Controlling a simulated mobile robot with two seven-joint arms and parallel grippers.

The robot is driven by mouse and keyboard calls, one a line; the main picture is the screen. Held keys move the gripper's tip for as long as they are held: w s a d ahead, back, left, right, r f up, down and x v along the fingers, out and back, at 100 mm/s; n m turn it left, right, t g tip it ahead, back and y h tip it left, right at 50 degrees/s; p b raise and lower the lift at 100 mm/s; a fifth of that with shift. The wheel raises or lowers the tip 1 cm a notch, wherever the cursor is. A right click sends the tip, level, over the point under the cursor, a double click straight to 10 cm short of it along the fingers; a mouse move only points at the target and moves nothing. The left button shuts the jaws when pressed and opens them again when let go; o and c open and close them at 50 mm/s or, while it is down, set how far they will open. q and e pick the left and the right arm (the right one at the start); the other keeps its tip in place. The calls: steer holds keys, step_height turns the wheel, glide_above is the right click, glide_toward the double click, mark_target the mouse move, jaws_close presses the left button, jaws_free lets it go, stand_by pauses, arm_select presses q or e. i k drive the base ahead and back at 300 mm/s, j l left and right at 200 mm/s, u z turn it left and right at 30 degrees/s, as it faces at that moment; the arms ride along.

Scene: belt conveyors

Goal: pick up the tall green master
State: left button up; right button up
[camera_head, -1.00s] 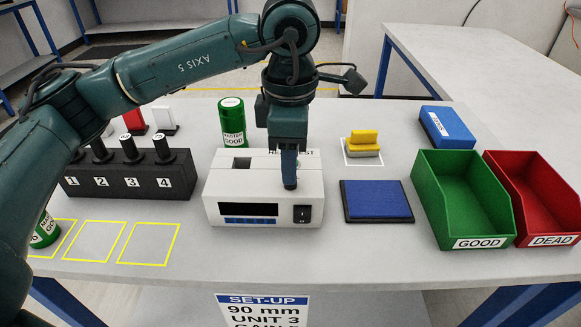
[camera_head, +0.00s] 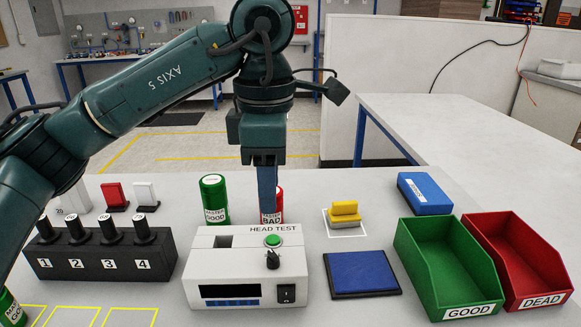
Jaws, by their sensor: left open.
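A green cylinder labelled MASTER GOOD (camera_head: 214,201) stands upright behind the white HEAD TEST box. A second green cylinder (camera_head: 11,309) is cut off at the lower left edge, so I cannot compare their full heights. My left gripper (camera_head: 267,208) points down at the back of the box, to the right of the MASTER GOOD cylinder and apart from it. It is open, seen edge-on, with nothing visible between its fingers. It partly hides a red MASTER BAD cylinder (camera_head: 279,204). My right gripper is not in view.
The HEAD TEST box (camera_head: 210,272) has a green button and a black knob on top. A black numbered block (camera_head: 95,260) stands left. A blue pad (camera_head: 362,273), yellow block (camera_head: 344,208), blue block (camera_head: 425,192), green GOOD bin (camera_head: 408,262) and red DEAD bin (camera_head: 548,262) are right.

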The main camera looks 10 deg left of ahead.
mark_target(212, 186)
steer(key=k, duration=1.5)
